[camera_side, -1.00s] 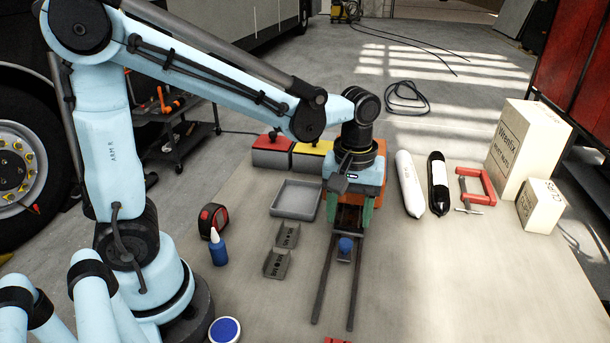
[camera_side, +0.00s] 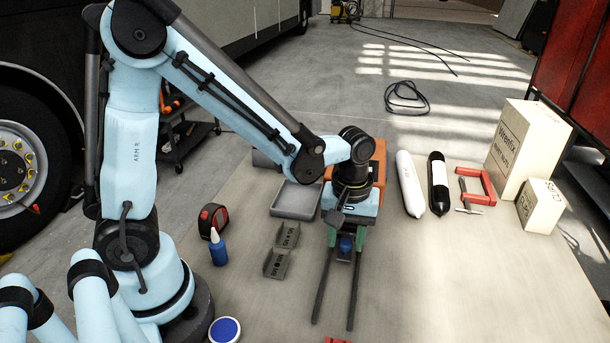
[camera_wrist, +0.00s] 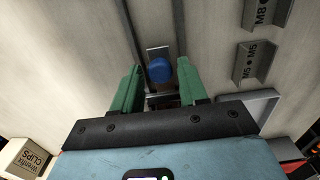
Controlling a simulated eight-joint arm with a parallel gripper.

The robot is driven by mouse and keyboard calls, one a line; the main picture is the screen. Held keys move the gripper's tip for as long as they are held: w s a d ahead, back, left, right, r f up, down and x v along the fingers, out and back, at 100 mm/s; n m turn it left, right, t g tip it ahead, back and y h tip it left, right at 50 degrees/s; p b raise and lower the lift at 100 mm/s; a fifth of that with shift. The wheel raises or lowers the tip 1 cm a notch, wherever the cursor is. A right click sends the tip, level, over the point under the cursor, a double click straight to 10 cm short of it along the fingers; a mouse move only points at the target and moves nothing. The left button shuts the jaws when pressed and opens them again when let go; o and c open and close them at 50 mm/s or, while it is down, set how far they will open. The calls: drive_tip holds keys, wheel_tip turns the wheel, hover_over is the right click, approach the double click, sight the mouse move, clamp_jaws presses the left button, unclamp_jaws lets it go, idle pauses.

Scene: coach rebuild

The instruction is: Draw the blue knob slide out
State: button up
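The blue knob (camera_side: 346,245) stands on a small grey slide plate (camera_wrist: 157,51) between two dark parallel rails (camera_side: 322,287). It shows clearly in the wrist view (camera_wrist: 160,70). My gripper (camera_side: 346,239) is over the rails with its green fingers pointing down, one on each side of the knob in the side view. In the wrist view my gripper (camera_wrist: 159,77) is open, with visible gaps between both fingers and the knob. An orange housing (camera_side: 379,160) at the far end of the rails is partly hidden behind my wrist.
A grey tray (camera_side: 275,210) and two grey brackets (camera_side: 276,264) lie left of the rails. A tape measure (camera_side: 213,217) and blue bottle (camera_side: 218,250) stand farther left. White (camera_side: 409,184) and black (camera_side: 438,184) cylinders and a red clamp (camera_side: 488,187) lie right. The near right table is clear.

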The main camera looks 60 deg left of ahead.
clamp_jaws()
drive_tip(key=s+d, duration=1)
drive_tip(key=shift+s+d, duration=0.1)
drive_tip(key=shift+d, duration=0.15)
drive_tip(key=shift+o, duration=1.5)
unclamp_jaws()
drive_tip(key=shift+a, duration=0.1)
drive_tip(key=shift+r, duration=0.1)
wheel_tip(320, 180, up, 12)
